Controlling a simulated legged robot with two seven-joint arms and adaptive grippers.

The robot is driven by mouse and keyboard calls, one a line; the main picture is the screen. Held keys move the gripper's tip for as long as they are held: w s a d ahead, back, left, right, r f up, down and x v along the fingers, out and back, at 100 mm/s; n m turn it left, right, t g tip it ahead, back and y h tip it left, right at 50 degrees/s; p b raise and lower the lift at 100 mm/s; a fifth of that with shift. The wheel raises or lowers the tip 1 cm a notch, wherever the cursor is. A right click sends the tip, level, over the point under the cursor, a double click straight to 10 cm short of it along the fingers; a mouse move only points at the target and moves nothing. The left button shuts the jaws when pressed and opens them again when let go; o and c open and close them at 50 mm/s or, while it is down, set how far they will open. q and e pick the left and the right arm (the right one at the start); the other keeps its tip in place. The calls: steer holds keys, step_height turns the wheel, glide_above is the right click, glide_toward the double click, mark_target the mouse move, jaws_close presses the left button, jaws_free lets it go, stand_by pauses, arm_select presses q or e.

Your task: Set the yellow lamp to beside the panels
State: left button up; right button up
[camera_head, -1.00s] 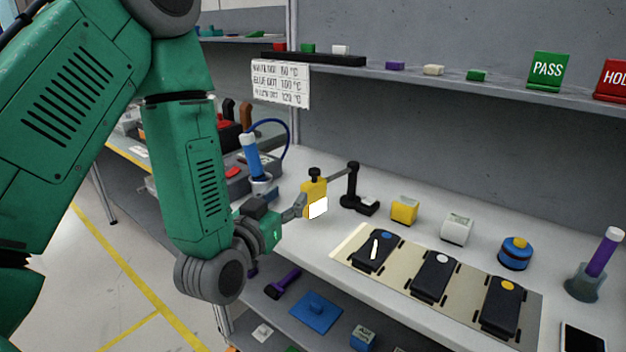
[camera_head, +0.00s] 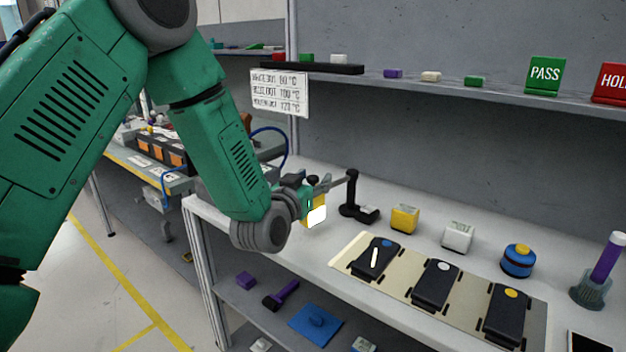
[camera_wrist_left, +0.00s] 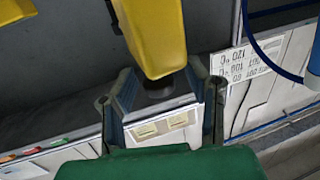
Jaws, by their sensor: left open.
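The yellow lamp (camera_head: 308,212), with a lit white face, is on the bench beside a black jointed stand (camera_head: 352,200). My green arm and left gripper (camera_head: 318,186) cover its upper left part. The left gripper is open at the lamp's top; in the left wrist view a large yellow body (camera_wrist_left: 150,35) with a black knob (camera_wrist_left: 160,88) shows between or just beyond the fingers. I cannot tell whether they touch. The black panels with a blue dot (camera_head: 375,258), a white dot (camera_head: 437,285) and a yellow dot (camera_head: 506,312) lie on a beige mat (camera_head: 408,279). My right gripper is not in view.
A yellow block (camera_head: 405,219), a white block (camera_head: 458,237) and a blue round piece with a yellow top (camera_head: 517,261) stand behind the mat. A purple-handled tool stands in a holder (camera_head: 591,292) at the right. A shelf (camera_head: 430,84) runs above. A temperature card (camera_head: 281,93) hangs there.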

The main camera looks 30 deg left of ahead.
arm_select(q)
steer(key=shift+d, duration=0.1)
jaws_close()
steer(key=shift+s+d+n+y, duration=0.15)
steer(key=shift+d+n+y, duration=0.25)
steer(key=shift+y, duration=0.2)
jaws_free()
